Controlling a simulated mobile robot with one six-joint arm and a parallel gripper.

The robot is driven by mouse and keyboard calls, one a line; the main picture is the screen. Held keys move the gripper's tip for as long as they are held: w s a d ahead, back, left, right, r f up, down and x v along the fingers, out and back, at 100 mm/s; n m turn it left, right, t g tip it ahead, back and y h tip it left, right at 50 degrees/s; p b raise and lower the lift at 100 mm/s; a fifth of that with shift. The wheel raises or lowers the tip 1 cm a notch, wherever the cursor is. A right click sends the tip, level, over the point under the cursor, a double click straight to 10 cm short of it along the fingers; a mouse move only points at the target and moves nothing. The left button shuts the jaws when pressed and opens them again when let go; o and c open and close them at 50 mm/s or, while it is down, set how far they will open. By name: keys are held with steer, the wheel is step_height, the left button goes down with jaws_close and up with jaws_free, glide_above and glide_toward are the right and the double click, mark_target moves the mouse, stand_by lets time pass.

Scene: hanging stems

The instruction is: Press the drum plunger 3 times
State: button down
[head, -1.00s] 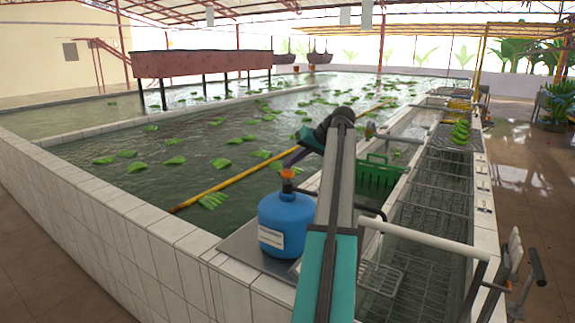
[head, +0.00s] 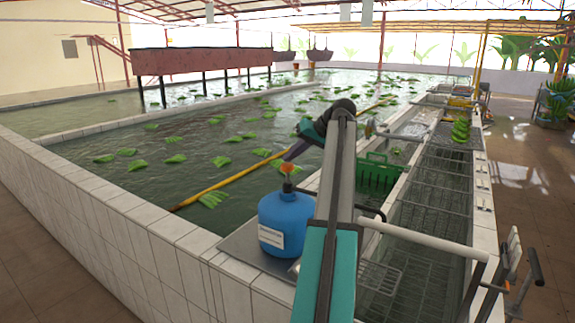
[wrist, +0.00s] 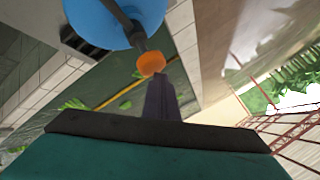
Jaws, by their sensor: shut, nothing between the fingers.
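The blue drum (head: 285,222) with a white label stands on a grey metal plate at the tank corner. Its plunger has an orange knob (head: 287,168) on a dark stem that shows above the drum top. My gripper (head: 288,158) is shut and empty, pointing down at the knob's top. In the wrist view the drum (wrist: 112,20), the dark stem and the orange knob (wrist: 150,64) lie just beyond the tip of my gripper (wrist: 157,80). The tip is at or very near the knob; I cannot tell whether they touch.
A green crate (head: 377,178) and wire racks (head: 425,230) stand to the right of the drum. A tiled wall (head: 120,215) edges the water tank, where green bunches float. A yellow pole (head: 235,180) crosses the water behind the drum.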

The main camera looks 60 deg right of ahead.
mark_target(291, 165)
steer(key=shift+r, duration=0.15)
steer(key=shift+r+p, duration=1.4)
steer(key=shift+r, duration=1.5)
